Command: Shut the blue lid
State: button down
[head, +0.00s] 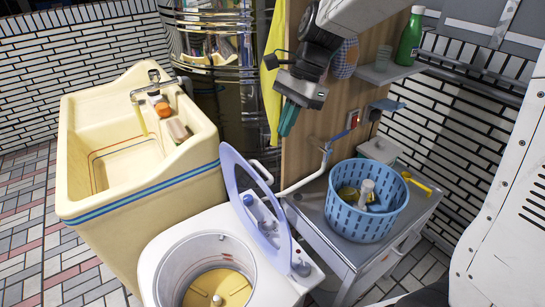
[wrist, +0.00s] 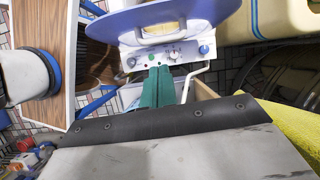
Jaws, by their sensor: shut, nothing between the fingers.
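The blue lid (head: 228,165) stands raised at the back of the white washing machine (head: 160,262), with its tub open below. The lid is a lavender-blue ring with a see-through middle. In the wrist view the lid (wrist: 112,32) is at the top, cut off by the frame edge, above the control panel (wrist: 160,58). My gripper (head: 287,122) has teal fingers and is shut and empty. It is in the air above and behind the lid, beside the wooden panel, apart from the lid. The fingers (wrist: 157,88) point towards the machine's panel in the wrist view.
A cream sink (head: 120,225) stands left of the machine. A blue basket (head: 365,222) with bottles sits on the cabinet at right. A wooden panel (head: 310,150), a bent white pipe (head: 308,180) and a yellow cloth (head: 272,75) are close to my gripper. The space above the tub is clear.

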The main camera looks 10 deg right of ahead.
jog(key=x, duration=0.9)
jog(key=shift+d+f, duration=0.25)
jog(key=shift+f, duration=0.2)
jog(key=shift+s, duration=0.1)
